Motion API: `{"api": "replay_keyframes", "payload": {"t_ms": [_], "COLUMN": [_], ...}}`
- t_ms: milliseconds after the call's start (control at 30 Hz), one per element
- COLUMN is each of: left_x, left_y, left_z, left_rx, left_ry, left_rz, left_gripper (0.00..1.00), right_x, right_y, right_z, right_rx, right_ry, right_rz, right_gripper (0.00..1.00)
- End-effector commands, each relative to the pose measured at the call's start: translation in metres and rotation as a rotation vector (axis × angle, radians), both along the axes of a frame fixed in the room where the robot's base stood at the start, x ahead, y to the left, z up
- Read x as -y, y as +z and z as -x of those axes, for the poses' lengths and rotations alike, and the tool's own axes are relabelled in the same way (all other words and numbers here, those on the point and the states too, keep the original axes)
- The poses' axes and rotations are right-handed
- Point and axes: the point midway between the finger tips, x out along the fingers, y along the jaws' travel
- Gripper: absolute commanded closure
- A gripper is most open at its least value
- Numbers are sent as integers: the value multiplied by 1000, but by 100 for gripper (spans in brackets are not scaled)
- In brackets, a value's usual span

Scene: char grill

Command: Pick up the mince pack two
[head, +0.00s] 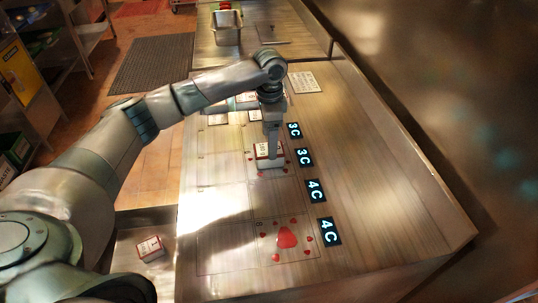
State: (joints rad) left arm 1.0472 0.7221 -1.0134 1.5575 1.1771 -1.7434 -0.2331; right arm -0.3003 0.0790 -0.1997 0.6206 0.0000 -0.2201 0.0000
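A white and red pack (268,154) sits on the steel counter (370,190) beside the second "3C" sign, with small red marks around it. My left gripper (271,145) points straight down at this pack, its fingers at or just over the top. The fingers overlap in this view, so I cannot tell whether they grip it. A similar pack (151,248) lies on a lower steel surface at the lower left. Further pale packs are partly hidden behind my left arm. I cannot read which pack is number two. My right gripper is not in view.
Dark "3C" (304,157) and "4C" (316,191) signs line the counter. A printed heart-like red pattern (287,237) lies at the near end. A metal container (227,27) and a white grid card (304,82) are farther back. The counter's right side is clear.

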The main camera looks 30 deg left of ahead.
Motion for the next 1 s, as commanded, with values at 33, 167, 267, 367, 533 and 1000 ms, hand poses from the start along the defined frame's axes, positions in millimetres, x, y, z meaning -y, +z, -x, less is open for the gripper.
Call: {"api": "replay_keyframes", "payload": {"t_ms": [33, 167, 267, 367, 533, 1000], "left_x": [0, -1, -1, -1, -1, -1], "left_y": [-1, -10, -20, -34, -49, -51], "left_z": [0, 1, 2, 2, 2, 2], "left_rx": [-2, -4, -4, -5, -2, -1], "left_ry": [0, 1, 0, 0, 0, -1], "left_rz": [-1, -2, -1, -1, -1, -1], "left_gripper": [27, 27, 27, 27, 27, 27], "right_x": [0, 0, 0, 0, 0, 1], "right_y": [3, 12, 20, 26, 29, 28], "right_z": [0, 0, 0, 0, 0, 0], "right_rx": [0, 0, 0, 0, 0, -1], "right_ry": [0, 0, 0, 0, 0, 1], "right_rz": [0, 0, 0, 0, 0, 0], "right_gripper": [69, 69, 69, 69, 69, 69]}}
